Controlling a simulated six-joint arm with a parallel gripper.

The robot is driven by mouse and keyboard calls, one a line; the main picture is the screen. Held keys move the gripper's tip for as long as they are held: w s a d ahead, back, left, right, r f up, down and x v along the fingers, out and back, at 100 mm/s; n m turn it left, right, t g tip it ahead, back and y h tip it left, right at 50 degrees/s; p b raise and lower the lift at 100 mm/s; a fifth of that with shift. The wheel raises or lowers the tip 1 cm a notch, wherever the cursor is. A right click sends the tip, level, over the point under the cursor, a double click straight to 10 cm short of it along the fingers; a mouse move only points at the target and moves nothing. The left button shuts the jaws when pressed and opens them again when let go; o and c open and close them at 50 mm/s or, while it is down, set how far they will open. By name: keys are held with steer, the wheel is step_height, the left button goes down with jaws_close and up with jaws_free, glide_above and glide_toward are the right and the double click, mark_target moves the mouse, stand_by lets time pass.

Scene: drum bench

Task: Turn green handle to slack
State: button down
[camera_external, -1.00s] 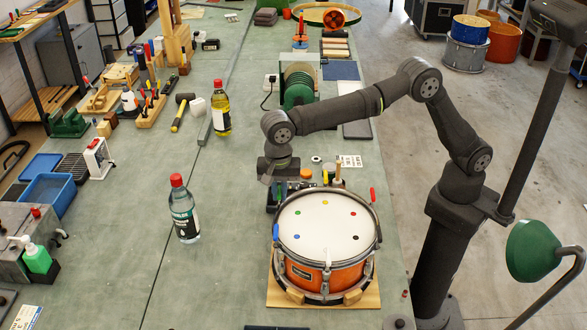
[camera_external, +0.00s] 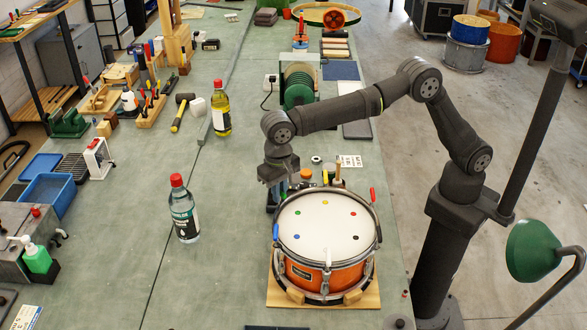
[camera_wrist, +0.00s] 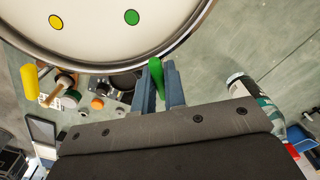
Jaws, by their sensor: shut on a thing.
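The snare drum (camera_external: 318,222) sits upright on a wooden board, its white head marked with coloured dots. My gripper (camera_wrist: 158,88) is at the drum's far left rim in the outside view. In the wrist view its two blue-grey fingers stand on either side of the green handle (camera_wrist: 156,70) and are shut on it. The handle's upper end shows between the fingers, close to the rim beside the green dot (camera_wrist: 131,17). In the outside view the gripper (camera_external: 277,196) largely hides the green handle.
A yellow handle (camera_wrist: 30,77) stands at the rim to the left in the wrist view. A red handle (camera_external: 373,195) and a blue handle (camera_external: 276,231) show at the rim outside. A clear bottle with a red cap (camera_external: 184,212) stands left of the drum. Small jars (camera_external: 306,174) stand behind it.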

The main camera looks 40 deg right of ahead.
steer(key=n, duration=0.5)
steer(key=shift+n, duration=0.3)
steer(key=n, duration=0.6)
steer(key=shift+r, duration=0.1)
steer(key=n, duration=0.5)
steer(key=shift+n, duration=0.4)
steer(key=n, duration=1)
steer(key=shift+n, duration=0.4)
steer(key=n, duration=1.5)
steer(key=shift+n, duration=0.4)
